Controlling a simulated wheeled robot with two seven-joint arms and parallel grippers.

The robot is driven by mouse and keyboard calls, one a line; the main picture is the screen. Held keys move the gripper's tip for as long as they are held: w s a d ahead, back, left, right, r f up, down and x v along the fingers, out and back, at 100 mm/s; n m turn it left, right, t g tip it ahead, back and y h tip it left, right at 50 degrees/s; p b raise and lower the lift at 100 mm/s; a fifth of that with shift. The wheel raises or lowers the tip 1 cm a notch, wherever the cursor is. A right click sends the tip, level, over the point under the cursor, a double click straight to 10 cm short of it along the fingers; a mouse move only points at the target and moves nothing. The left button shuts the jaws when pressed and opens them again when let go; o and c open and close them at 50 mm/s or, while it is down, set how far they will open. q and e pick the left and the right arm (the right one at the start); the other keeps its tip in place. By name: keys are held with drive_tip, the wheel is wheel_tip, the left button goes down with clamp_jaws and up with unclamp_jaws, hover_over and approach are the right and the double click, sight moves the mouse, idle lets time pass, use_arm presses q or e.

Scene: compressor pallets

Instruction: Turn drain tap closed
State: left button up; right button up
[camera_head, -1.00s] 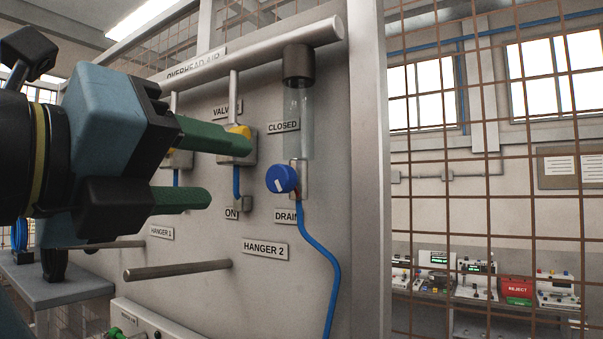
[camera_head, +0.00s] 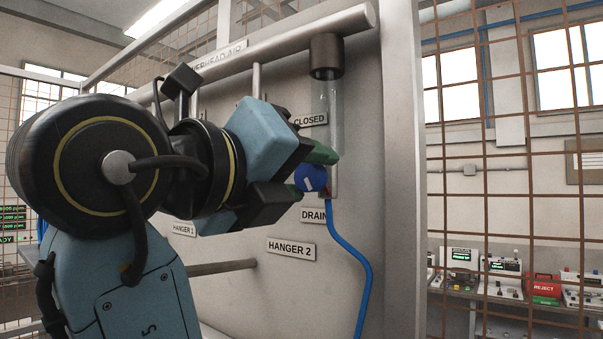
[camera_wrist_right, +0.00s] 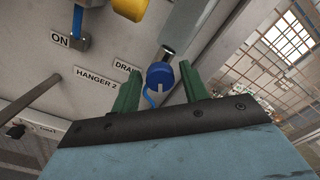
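The drain tap is a round blue knob (camera_head: 311,178) with a pale mark, below a clear filter bowl (camera_head: 328,100) on the grey panel. A CLOSED label (camera_head: 311,120) is above it and a DRAIN label (camera_head: 314,215) below. My right gripper (camera_head: 316,170) reaches it, its green fingers on either side. In the right wrist view the blue knob (camera_wrist_right: 160,76) lies between the fingertips of the right gripper (camera_wrist_right: 160,69), with a gap showing on both sides. The gripper is open. The knob is partly hidden in the head view. My left gripper is not in view.
A blue hose (camera_head: 352,250) hangs from below the tap. A grey peg (camera_head: 222,267) sticks out near the HANGER 2 label (camera_head: 291,249). A yellow valve handle (camera_wrist_right: 130,8) shows in the wrist view. A panel post (camera_head: 400,180) and wire mesh stand to the right.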

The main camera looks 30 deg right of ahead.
drive_tip(key=c, duration=0.8)
drive_tip(key=shift+o, duration=0.2)
drive_tip(key=n+b, duration=0.2)
drive_tip(key=n, duration=0.1)
drive_tip(key=shift+f, duration=0.1)
drive_tip(key=n+b, duration=0.1)
drive_tip(key=n, duration=0.1)
drive_tip(key=shift+n, duration=0.3)
drive_tip(key=n+b, duration=0.2)
drive_tip(key=n, duration=0.1)
drive_tip(key=shift+n, duration=0.3)
drive_tip(key=shift+n+b, duration=0.5)
drive_tip(key=shift+n, duration=1)
drive_tip(key=shift+w, duration=0.1)
